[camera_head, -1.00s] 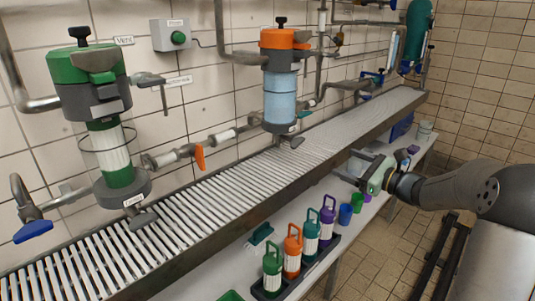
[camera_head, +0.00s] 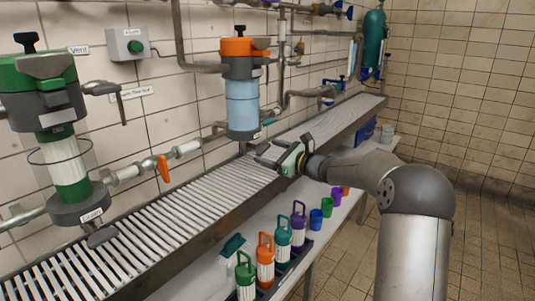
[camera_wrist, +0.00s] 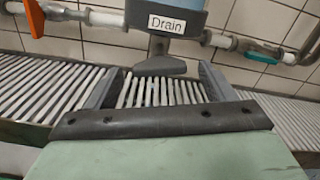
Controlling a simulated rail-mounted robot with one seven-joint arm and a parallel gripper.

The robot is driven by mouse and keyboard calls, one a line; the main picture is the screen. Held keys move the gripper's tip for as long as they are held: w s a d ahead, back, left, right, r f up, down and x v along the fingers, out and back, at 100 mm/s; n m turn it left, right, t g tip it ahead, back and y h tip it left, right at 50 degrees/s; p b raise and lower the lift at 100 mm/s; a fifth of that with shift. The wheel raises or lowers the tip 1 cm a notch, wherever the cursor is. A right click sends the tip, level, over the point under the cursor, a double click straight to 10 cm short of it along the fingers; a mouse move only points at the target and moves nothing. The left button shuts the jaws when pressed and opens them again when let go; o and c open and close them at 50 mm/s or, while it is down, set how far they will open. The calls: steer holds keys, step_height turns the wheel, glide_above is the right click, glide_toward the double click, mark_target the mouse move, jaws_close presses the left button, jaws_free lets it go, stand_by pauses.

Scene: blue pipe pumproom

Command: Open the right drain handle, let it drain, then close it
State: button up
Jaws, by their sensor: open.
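The right drain handle (camera_wrist: 158,66) is a dark grey paddle under the "Drain" label (camera_wrist: 166,23) in the wrist view. It hangs below the blue filter housing with the orange top (camera_head: 242,90). My gripper (camera_wrist: 161,82) is open and empty, its two dark fingers reaching toward the handle, one to each side of it. The handle shows just beyond or between the fingertips; I cannot tell which. In the head view my gripper (camera_head: 262,153) is over the slatted grate by the housing's base, and the handle is hard to separate from the fingers.
The slatted grate (camera_head: 160,219) runs beneath the housings. A green-topped housing (camera_head: 62,160) with its own drain handle (camera_head: 102,237) stands at left. An orange valve handle (camera_head: 163,168) is on the pipe between them. Bottles (camera_head: 265,260) and cups (camera_head: 316,219) stand on the shelf below.

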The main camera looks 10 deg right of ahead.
steer(key=shift+x, duration=0.8)
steer(key=c, duration=1)
steer(key=shift+f+n+b, duration=0.1)
steer(key=shift+n+b, duration=0.2)
steer(key=shift+b, duration=0.15)
steer(key=shift+d+n+b, duration=0.1)
steer(key=shift+n+b, duration=7.1)
steer(key=shift+b, duration=0.75)
